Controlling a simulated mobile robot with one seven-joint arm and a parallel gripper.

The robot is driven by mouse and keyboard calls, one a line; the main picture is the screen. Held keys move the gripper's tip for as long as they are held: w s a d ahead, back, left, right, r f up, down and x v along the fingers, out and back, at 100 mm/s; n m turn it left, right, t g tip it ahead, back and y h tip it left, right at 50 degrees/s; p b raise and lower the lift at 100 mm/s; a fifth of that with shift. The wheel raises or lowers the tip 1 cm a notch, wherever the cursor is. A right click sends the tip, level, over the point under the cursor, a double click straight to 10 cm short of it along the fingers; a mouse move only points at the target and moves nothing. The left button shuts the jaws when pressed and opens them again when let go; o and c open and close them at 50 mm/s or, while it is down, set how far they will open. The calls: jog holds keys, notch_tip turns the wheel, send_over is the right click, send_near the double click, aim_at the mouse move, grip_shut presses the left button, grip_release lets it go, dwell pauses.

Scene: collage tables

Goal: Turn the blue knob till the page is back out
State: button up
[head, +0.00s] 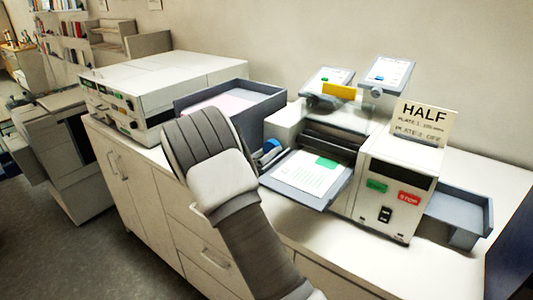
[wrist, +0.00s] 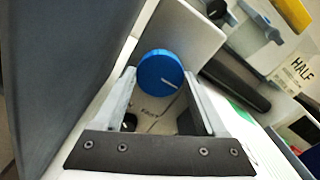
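The blue knob (wrist: 160,72) is round with a white pointer line toward its right edge. It is on the side of the duplicating machine (head: 385,190). In the head view the blue knob (head: 271,146) shows partly, just right of my arm. My gripper (wrist: 160,84) is open, with one finger on each side of the knob; I cannot tell whether they touch it. A white printed page (head: 303,174) with a green label lies on the machine's front tray (head: 329,196).
A sign reading HALF (head: 424,117) stands on the machine, above green and red buttons. A grey tray (head: 462,205) sticks out at the right. A grey bin with pink paper (head: 273,112) and a white machine (head: 160,85) stand to the left on the cabinet.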

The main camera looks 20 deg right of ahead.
jog(key=c, duration=0.8)
jog(key=shift+f+m+b, duration=0.15)
jog(key=shift+m+b, duration=0.15)
jog(key=shift+b, duration=0.1)
jog(key=m+b, duration=1.3)
jog(key=b, duration=0.6)
jog(key=shift+m, duration=0.3)
jog(key=o, duration=1.1)
